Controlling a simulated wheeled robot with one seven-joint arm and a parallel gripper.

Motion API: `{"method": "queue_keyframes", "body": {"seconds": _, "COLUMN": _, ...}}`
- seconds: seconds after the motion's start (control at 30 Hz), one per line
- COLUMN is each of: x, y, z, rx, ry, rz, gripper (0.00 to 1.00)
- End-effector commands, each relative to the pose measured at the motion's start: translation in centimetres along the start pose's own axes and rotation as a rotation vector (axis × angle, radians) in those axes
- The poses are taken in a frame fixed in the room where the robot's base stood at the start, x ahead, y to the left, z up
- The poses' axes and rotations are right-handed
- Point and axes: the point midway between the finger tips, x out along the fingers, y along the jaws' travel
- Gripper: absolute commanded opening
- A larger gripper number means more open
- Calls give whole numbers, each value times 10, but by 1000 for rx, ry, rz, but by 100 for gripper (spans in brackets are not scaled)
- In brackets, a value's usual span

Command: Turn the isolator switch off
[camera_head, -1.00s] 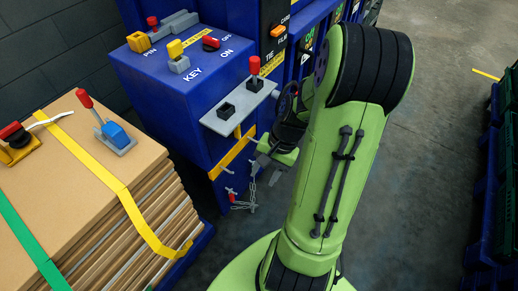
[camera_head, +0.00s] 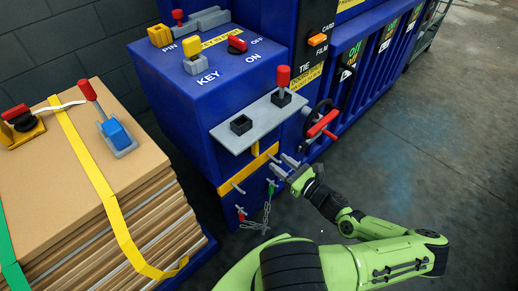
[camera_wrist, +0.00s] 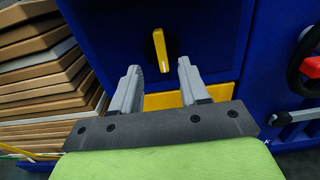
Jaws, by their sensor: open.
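A yellow rotary knob (camera_wrist: 160,50) on a round black base sits on the blue cabinet's front face. It stands upright, with a white mark at its lower end. In the head view, its yellow handle (camera_head: 255,148) shows in part under a grey shelf. My gripper (camera_head: 284,166) is open and empty in front of that face. In the wrist view, my gripper's fingers (camera_wrist: 158,68) point at the face, one on each side below the knob, apart from it. A red switch (camera_head: 237,44) beside ON and OFF labels is on the cabinet top. No readable label says which is the isolator.
The grey shelf (camera_head: 238,140) with a red-handled lever (camera_head: 283,77) juts out above my gripper. A red-handled wheel (camera_head: 322,124) is to its right. A chain (camera_head: 266,213) hangs below. Strapped cardboard (camera_head: 150,165) stands left; the floor at right is clear.

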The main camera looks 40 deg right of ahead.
Motion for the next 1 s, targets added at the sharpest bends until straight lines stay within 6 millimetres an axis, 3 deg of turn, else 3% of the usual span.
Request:
{"method": "queue_keyframes", "body": {"seconds": 0.2, "x": 57, "y": 2, "z": -3, "rx": 0, "ry": -1, "rz": 5, "gripper": 45}}
{"method": "queue_keyframes", "body": {"seconds": 0.4, "x": 95, "y": 1, "z": -2, "rx": -2, "ry": 1, "rz": 4, "gripper": 45}}
{"method": "queue_keyframes", "body": {"seconds": 0.77, "x": 106, "y": 1, "z": -1, "rx": -2, "ry": 3, "rz": 2, "gripper": 45}}
{"method": "queue_keyframes", "body": {"seconds": 1.0, "x": 106, "y": 1, "z": -1, "rx": -2, "ry": 3, "rz": 2, "gripper": 9}}
